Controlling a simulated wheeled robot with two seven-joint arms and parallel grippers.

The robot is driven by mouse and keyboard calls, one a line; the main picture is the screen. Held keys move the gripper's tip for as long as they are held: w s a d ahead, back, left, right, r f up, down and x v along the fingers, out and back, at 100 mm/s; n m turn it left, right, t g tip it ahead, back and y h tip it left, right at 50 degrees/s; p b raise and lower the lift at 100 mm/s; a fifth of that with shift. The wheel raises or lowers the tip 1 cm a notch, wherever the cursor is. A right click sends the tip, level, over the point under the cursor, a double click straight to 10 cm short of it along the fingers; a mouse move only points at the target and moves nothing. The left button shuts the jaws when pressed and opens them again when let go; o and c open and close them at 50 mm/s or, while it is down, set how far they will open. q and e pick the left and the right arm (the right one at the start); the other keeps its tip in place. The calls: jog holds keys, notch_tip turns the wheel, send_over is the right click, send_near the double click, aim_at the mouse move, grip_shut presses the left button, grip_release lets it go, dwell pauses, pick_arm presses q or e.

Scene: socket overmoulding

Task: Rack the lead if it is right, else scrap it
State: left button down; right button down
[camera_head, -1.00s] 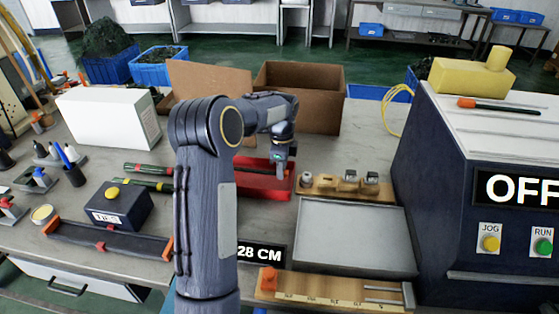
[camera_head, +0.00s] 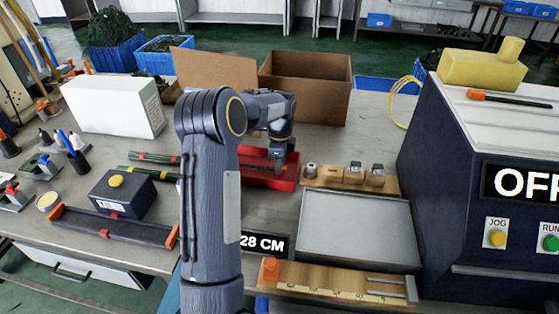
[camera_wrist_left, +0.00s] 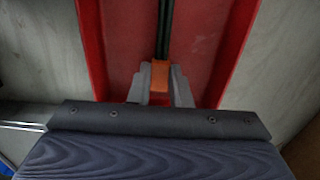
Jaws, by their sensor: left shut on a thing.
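My left gripper (camera_head: 278,164) is low over the red tray (camera_head: 258,183) in the head view. In the left wrist view its fingers (camera_wrist_left: 160,82) are shut on an orange end piece (camera_wrist_left: 160,74) of a dark lead (camera_wrist_left: 166,25). The lead runs away from the fingers along the red tray (camera_wrist_left: 112,60). The lead's far end is out of that view, and my arm hides part of the tray in the head view. My right gripper is not in view.
A "28 CM" sign (camera_head: 264,243) stands before the tray. A wooden ruler board (camera_head: 330,280) lies at the front edge, and a grey plate (camera_head: 355,228) lies behind it. The machine (camera_head: 460,210) reading OFF blocks the right. A dark trough (camera_head: 110,228) lies at left.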

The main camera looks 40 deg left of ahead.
pick_arm(q)
jog(key=shift+f, duration=0.4)
jog(key=c, duration=1.3)
grip_release()
jog(key=shift+o, duration=0.2)
jog(key=shift+r, duration=0.1)
notch_tip(320, 180, up, 8)
jog(key=shift+f+p, duration=0.15)
jog(key=shift+p, duration=0.15)
